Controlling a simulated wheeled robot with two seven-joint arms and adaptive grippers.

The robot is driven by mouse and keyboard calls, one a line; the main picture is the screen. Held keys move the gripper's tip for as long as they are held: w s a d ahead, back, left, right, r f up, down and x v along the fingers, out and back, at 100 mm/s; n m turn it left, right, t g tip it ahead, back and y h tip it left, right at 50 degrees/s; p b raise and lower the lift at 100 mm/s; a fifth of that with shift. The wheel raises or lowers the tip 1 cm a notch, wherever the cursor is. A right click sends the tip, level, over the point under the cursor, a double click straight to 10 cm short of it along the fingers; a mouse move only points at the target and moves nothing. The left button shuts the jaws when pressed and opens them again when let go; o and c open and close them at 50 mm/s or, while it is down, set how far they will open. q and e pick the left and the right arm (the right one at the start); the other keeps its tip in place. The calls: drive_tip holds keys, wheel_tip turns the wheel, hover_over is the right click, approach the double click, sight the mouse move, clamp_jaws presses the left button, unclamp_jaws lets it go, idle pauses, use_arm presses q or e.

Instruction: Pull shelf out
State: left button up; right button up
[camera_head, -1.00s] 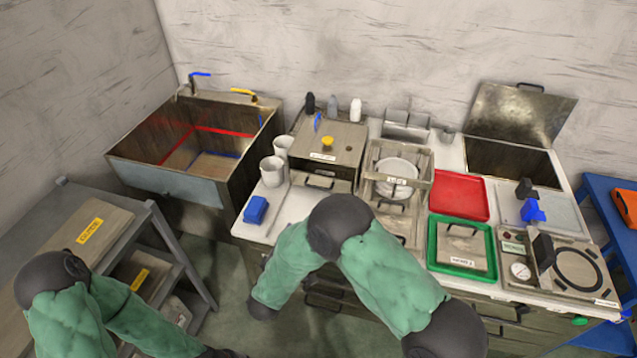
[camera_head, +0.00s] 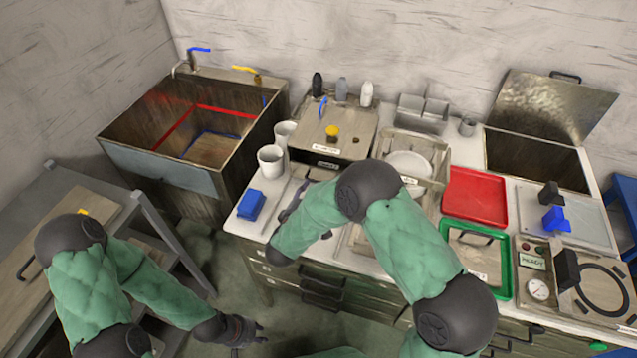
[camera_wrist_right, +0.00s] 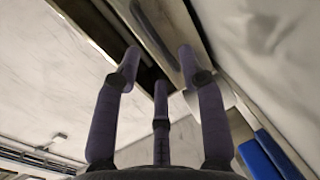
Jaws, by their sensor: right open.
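My right gripper (camera_wrist_right: 160,85) is open in the right wrist view, its fingers spread below a metal panel with a bar handle (camera_wrist_right: 155,25) and a dark gap. It is not closed on the handle. In the head view my right forearm covers most of that gripper, near the counter's left front. Labelled wooden boards lie on the grey rack (camera_head: 60,235) at left; I cannot tell which part is the task's shelf. My left gripper (camera_head: 248,332) hangs low, right of the rack and apart from it; its fingers are too small and dark to judge.
A blue block (camera_head: 251,205) and white cups (camera_head: 271,160) stand on the counter's left end. Drawers (camera_head: 322,285) are below. A sink (camera_head: 165,175) is behind the rack. Red (camera_head: 475,197) and green trays (camera_head: 503,270) lie at right. Floor shows between rack and counter.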

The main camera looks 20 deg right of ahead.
sight(300, 169)
drive_tip(key=shift+b+x, duration=0.75)
drive_tip(key=shift+x, duration=1.9)
drive_tip(key=shift+r, duration=0.1)
drive_tip(key=shift+c, duration=0.3)
clamp_jaws()
